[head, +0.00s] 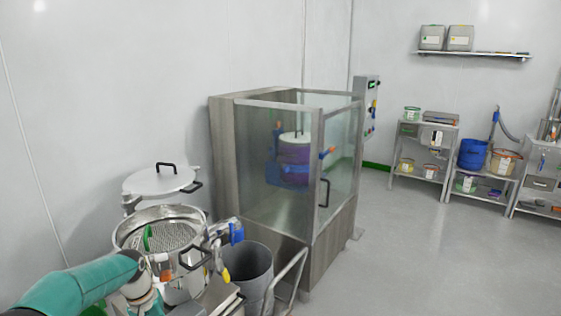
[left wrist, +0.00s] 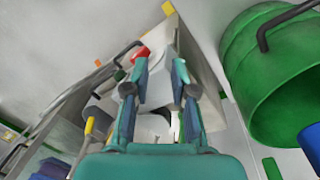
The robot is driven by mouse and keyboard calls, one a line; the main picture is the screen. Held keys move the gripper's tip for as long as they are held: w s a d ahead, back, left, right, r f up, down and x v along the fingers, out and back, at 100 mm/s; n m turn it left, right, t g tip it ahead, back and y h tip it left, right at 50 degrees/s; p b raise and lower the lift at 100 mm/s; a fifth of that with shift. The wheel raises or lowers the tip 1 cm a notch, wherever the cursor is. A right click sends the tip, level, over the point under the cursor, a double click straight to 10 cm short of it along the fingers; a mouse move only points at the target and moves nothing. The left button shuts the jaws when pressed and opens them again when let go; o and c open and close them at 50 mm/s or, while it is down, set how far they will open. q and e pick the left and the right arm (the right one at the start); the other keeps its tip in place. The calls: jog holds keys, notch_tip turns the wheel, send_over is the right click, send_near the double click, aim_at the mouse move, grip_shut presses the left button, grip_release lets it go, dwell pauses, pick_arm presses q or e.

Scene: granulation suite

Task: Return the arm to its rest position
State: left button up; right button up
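My left arm (head: 80,285) is teal and comes in from the lower left in the head view. It reaches to the front of a round steel sieve. Its gripper end is hard to make out there among the clutter. In the left wrist view my left gripper (left wrist: 158,82) has its two teal fingers apart, with a clear gap between them. A grey-white surface shows behind the gap, and I see nothing clasped. My right arm and gripper are not in view.
A steel sieve (head: 162,237) with a raised lid (head: 160,181) stands close to my left arm. A grey bin (head: 247,268) and a glazed cabinet (head: 270,160) stand to the right. A green drum (left wrist: 268,80) is at right in the wrist view. Open floor (head: 430,255) lies at right.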

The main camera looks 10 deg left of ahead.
pick_arm(q)
jog(key=s+d+f+m+h+p, duration=0.1)
jog(key=s+d+f, duration=0.65)
jog(key=d, duration=0.25)
jog(key=s+d+f+m+h+p, duration=0.1)
jog(key=s+d+f+p, duration=0.1)
jog(key=s+d+f, duration=0.7)
jog(key=s+d, duration=0.4)
jog(key=s, duration=0.5)
jog(key=shift+s+d+r+m+h+p, duration=0.25)
jog(key=shift+d+m+h+p, duration=0.05)
jog(key=shift+d+p, duration=0.1)
